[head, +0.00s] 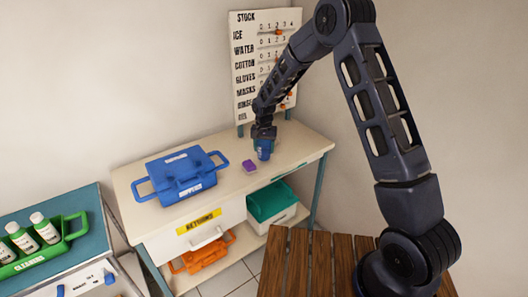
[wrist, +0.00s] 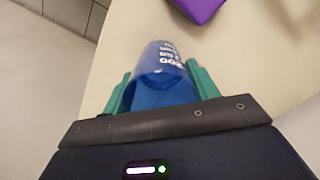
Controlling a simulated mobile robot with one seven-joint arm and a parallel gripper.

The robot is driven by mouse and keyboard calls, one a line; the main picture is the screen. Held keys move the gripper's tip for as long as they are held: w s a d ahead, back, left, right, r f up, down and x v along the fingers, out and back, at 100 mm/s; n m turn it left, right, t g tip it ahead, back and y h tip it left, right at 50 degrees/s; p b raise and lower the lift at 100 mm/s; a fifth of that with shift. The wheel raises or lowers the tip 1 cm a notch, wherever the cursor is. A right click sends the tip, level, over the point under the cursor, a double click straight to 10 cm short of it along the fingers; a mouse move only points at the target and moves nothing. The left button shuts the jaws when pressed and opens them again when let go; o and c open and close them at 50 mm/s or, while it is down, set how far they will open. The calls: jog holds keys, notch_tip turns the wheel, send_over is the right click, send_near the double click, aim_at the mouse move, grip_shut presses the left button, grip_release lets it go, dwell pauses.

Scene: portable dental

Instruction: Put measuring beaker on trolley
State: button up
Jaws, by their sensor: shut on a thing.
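The measuring beaker is blue and see-through with white markings. It shows in the head view (head: 264,151) and in the wrist view (wrist: 162,66). My gripper (head: 264,135) is shut on it from above, with one green finger on each side in the wrist view (wrist: 158,80). The beaker is at the cream worktop (head: 225,200), behind the purple block; I cannot tell whether its base touches the top. A teal-topped unit (head: 78,196), which may be the trolley, stands at the lower left; its wheels are not in view.
A purple block (head: 250,166) lies close to the beaker. A blue case (head: 182,176) sits on the worktop's left. A green carrier (head: 74,228) with white bottles fills part of the teal top. A wooden slatted surface (head: 305,268) is in front.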

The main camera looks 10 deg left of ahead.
jog(key=shift+f, duration=1)
jog(key=shift+f, duration=0.1)
jog(key=o, duration=1)
jog(key=shift+o, duration=0.2)
